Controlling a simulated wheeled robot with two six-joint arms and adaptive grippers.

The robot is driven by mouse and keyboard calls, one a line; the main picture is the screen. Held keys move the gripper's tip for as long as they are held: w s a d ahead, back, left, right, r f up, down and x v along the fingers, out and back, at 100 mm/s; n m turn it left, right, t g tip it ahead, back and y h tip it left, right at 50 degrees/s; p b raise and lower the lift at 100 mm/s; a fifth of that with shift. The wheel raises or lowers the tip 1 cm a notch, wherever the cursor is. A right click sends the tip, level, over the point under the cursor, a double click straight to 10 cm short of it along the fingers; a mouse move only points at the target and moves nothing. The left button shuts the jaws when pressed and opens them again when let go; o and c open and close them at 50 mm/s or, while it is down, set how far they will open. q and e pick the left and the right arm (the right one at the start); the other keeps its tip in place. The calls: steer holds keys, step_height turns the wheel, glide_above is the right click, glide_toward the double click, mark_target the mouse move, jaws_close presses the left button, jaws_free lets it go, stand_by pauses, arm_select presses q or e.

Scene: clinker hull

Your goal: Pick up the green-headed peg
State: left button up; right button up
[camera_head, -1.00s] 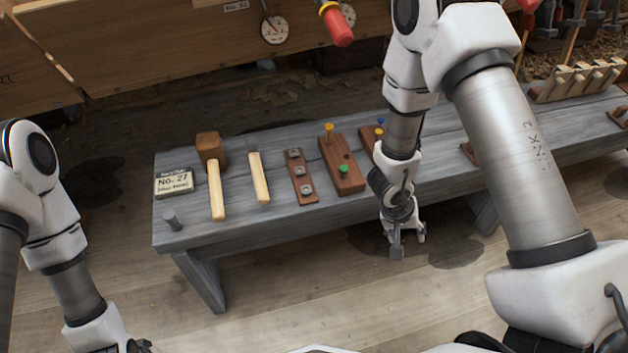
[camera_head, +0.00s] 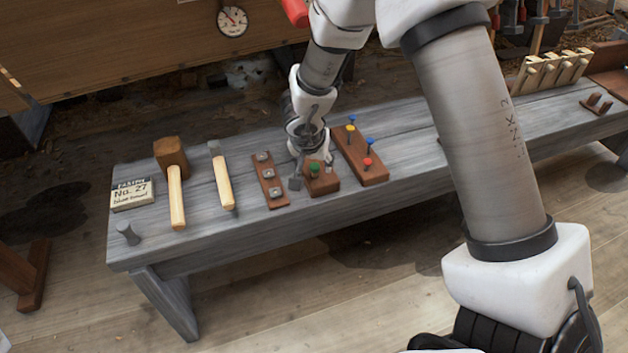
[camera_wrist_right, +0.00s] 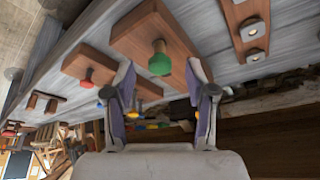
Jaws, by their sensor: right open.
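The green-headed peg (camera_head: 314,168) stands upright in a small brown wooden block (camera_head: 325,188) on the grey bench. In the right wrist view the green peg (camera_wrist_right: 160,62) shows between the two fingers, a little beyond their tips. My right gripper (camera_head: 311,174) is open above that block, with its fingers on either side of the green head in the picture; it also shows in the right wrist view (camera_wrist_right: 160,76). I see no contact with the peg. The gripper hides part of the block. My left gripper is out of view.
A second block (camera_head: 372,173) to the right holds yellow, blue and red pegs. To the left lie a strip with metal squares (camera_head: 269,181), a chisel-like tool (camera_head: 222,183), a mallet (camera_head: 171,158) and a number card (camera_head: 132,193). The bench (camera_head: 240,220) is bare in front.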

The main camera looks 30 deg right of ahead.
mark_target(315, 175)
steer(key=shift+b+x, duration=0.35)
steer(key=shift+x, duration=0.9)
steer(key=shift+f, duration=0.2)
steer(key=shift+r, duration=0.25)
steer(key=shift+c, duration=0.4)
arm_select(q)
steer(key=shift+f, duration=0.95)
arm_select(e)
steer(key=c, duration=0.8)
steer(key=shift+o, duration=0.2)
steer(key=shift+s, duration=0.1)
arm_select(q)
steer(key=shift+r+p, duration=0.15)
steer(key=shift+p, duration=0.15)
